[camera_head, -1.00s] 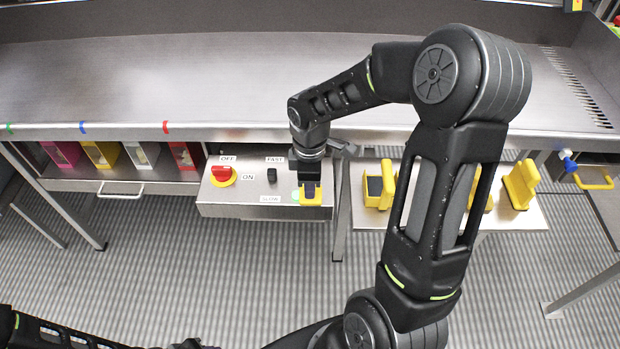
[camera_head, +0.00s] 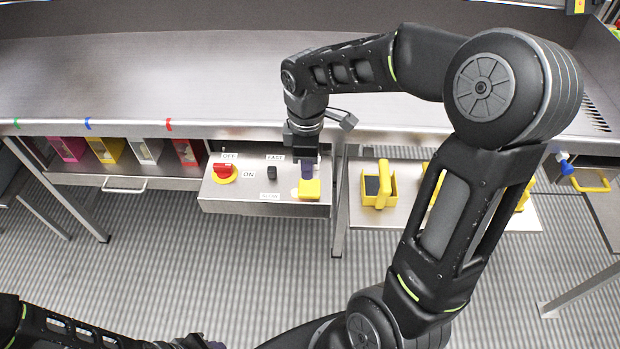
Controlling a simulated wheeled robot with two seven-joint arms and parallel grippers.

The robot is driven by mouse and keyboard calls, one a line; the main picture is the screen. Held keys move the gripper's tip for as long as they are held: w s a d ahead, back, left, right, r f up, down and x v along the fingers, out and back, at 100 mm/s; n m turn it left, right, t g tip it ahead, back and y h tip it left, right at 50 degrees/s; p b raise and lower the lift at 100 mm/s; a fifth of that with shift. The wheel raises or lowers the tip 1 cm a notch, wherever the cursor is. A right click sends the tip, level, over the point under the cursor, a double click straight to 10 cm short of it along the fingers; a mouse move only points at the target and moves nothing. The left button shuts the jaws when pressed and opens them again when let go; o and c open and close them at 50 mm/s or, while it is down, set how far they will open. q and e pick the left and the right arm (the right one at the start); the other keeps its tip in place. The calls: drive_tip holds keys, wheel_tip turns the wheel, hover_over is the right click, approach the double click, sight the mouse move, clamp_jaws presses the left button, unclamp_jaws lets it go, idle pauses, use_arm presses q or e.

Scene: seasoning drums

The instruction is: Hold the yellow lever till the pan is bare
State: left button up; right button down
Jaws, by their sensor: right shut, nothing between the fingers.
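The yellow lever (camera_head: 309,190) appears as a small yellow block at the right end of the steel control panel. My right gripper (camera_head: 308,172) is shut and empty, pointing down right behind the yellow block. I cannot tell whether they touch. The broad steel pan (camera_head: 180,80) stretches across the back. Its visible surface looks bare, but my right arm hides part of its right side. My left gripper (camera_head: 205,343) is partly cut off at the bottom edge, so its jaws are unclear.
The panel (camera_head: 225,193) carries a red rotary switch (camera_head: 224,170) and a small black switch (camera_head: 272,173). Colored bins (camera_head: 105,150) sit under the pan at left. Yellow scoop-like pieces (camera_head: 380,188) stand on a right shelf. A yellow handle (camera_head: 590,186) is at far right.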

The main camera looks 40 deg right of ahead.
drive_tip(key=shift+s+a+r, duration=0.1)
drive_tip(key=shift+s+r, duration=0.1)
drive_tip(key=shift+r, duration=0.8)
drive_tip(key=shift+s+a+r, duration=0.1)
drive_tip(key=shift+s+r, duration=0.05)
drive_tip(key=shift+r, duration=0.85)
idle(0.4)
drive_tip(key=w+a+f+m+t+y, duration=0.2)
drive_tip(key=w+a+f+m+t, duration=0.25)
drive_tip(key=w, duration=0.35)
drive_tip(key=a+f+m+y, duration=0.1)
drive_tip(key=a+f+m, duration=0.3)
drive_tip(key=a+f, duration=0.45)
drive_tip(key=s+a+f+m+g, duration=0.2)
drive_tip(key=s+a+f, duration=0.2)
drive_tip(key=s+f, duration=0.6)
drive_tip(key=s+a+f+m+g+y, duration=0.1)
drive_tip(key=s+a+f, duration=0.4)
drive_tip(key=s+f, duration=0.5)
drive_tip(key=shift+s+f+m+g, duration=0.15)
drive_tip(key=shift+s+m+g, duration=0.3)
drive_tip(key=shift+s, duration=0.45)
drive_tip(key=shift+a, duration=0.1)
